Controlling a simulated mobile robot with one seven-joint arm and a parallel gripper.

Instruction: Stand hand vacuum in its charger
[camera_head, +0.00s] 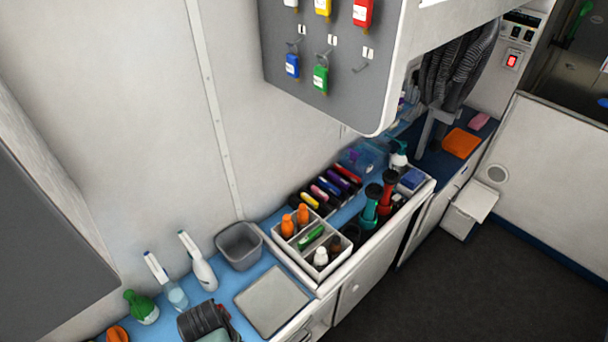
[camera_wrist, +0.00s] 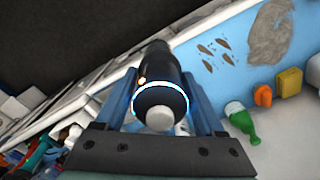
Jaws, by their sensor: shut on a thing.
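In the wrist view, my gripper (camera_wrist: 162,82) is shut on a dark, rounded body, which I take to be the hand vacuum (camera_wrist: 160,65). It has a glowing white-blue ring and a pale grey round end facing the camera. The blue-grey fingers lie on either side of it. I cannot make out my gripper or the held vacuum in the head view. I cannot pick out the charger for certain in either view. A red upright device (camera_head: 388,190) and a teal one (camera_head: 370,205) stand at the right of the counter in the head view.
A white divided caddy (camera_head: 296,262) holds bottles. A grey bin (camera_head: 239,245), a pale flat tray (camera_head: 272,300), spray bottles (camera_head: 198,262) and a green bottle (camera_head: 141,307) stand on the blue counter. A dark ribbed item (camera_head: 202,320) lies in front.

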